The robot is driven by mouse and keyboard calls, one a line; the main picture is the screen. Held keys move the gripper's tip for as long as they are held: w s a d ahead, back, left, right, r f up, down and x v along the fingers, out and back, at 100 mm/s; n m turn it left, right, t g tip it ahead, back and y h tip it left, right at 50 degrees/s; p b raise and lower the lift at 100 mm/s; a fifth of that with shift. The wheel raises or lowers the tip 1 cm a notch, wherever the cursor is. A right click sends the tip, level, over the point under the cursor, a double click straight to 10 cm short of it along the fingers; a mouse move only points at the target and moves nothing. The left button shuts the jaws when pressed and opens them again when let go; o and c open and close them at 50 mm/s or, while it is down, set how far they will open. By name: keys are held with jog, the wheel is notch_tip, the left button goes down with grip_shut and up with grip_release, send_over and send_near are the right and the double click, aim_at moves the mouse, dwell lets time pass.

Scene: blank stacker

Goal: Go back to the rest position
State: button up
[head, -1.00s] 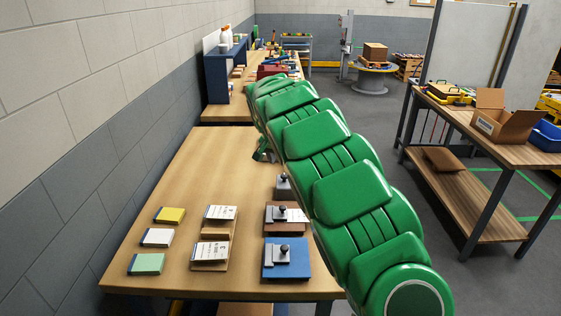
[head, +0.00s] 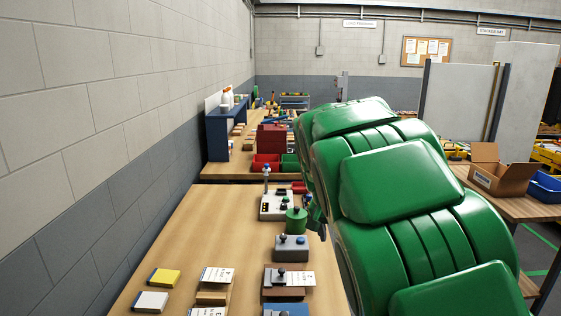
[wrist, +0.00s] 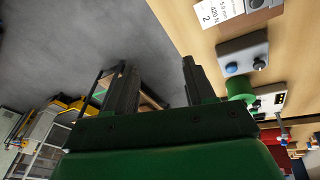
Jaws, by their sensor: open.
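My gripper (wrist: 156,88) shows in the wrist view with its two dark fingers wide apart and nothing between them. It hangs over the grey floor beside the table's edge. In the head view my green arm fills the right middle and hides most of the gripper. The wooden table (head: 185,245) carries a grey box with a black knob (head: 291,248), a green cylinder (head: 296,221) and a white control box (head: 276,206). The grey box (wrist: 243,54) and green cylinder (wrist: 239,88) also show in the wrist view, right of the fingers.
A yellow pad (head: 164,277) and a white pad (head: 151,301) lie at the table's near left. Red bins (head: 266,162) stand on the farther table. A side bench at right holds an open cardboard box (head: 497,178) and a blue bin (head: 545,187). A block wall (head: 100,120) runs along the left.

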jog(key=s+f+n+g+y, duration=0.1)
jog(key=s+n+g, duration=0.1)
jog(key=s, duration=1.9)
jog(key=s+d+f+n+g+y, duration=0.1)
jog(key=s+f+n, duration=0.1)
jog(key=s, duration=1.9)
jog(key=shift+s+g+y, duration=0.2)
jog(key=shift+g+y, duration=0.2)
